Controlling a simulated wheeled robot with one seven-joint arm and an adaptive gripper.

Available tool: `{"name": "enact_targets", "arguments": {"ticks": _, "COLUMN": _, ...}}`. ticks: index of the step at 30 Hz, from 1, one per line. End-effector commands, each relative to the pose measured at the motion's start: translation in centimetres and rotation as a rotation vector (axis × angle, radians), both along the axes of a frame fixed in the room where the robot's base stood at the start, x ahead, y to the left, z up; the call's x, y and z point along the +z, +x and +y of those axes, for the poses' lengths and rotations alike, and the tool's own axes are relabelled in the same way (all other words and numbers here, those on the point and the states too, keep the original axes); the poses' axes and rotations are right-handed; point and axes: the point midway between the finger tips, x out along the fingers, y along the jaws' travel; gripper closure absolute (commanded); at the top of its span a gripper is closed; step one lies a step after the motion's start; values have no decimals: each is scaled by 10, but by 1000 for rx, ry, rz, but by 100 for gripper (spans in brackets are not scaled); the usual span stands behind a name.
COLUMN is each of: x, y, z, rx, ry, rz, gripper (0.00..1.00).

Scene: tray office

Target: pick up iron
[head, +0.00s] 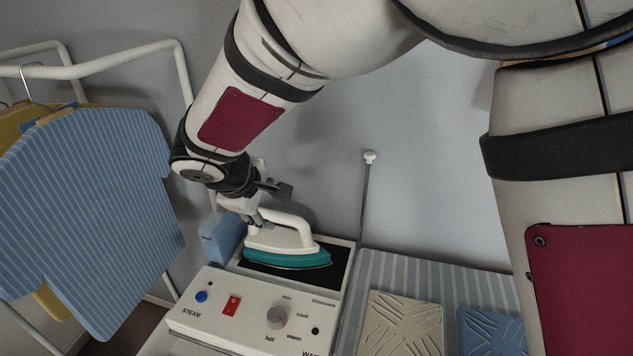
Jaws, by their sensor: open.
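The iron (287,249) has a white body and handle and a teal base. It rests on the dark plate of a white control unit, its tip to the right. My gripper (254,224) is open at the rear left end of the iron, close by its handle. The fingers are small here and partly overlap the iron's back, so I cannot tell whether they touch it.
The white control unit (215,317) has a dial, a red switch and buttons in front. A blue container (221,238) stands left of the iron. A striped shirt (95,215) hangs on a rack at left. A striped board (430,277) with carved blocks lies right. A thin pole (365,200) rises behind.

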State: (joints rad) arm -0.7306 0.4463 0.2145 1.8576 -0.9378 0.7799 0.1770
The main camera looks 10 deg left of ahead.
Motion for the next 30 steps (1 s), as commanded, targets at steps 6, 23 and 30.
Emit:
{"name": "enact_targets", "arguments": {"ticks": 6, "x": -35, "y": 22, "z": -6, "rx": -5, "ry": -3, "rz": 4, "gripper": 53}}
{"name": "enact_targets", "arguments": {"ticks": 23, "x": -80, "y": 57, "z": -11, "rx": -7, "ry": -3, "rz": 4, "gripper": 53}}
{"name": "enact_targets", "arguments": {"ticks": 30, "x": -101, "y": 74, "z": -12, "rx": -7, "ry": -1, "rz": 1, "gripper": 53}}
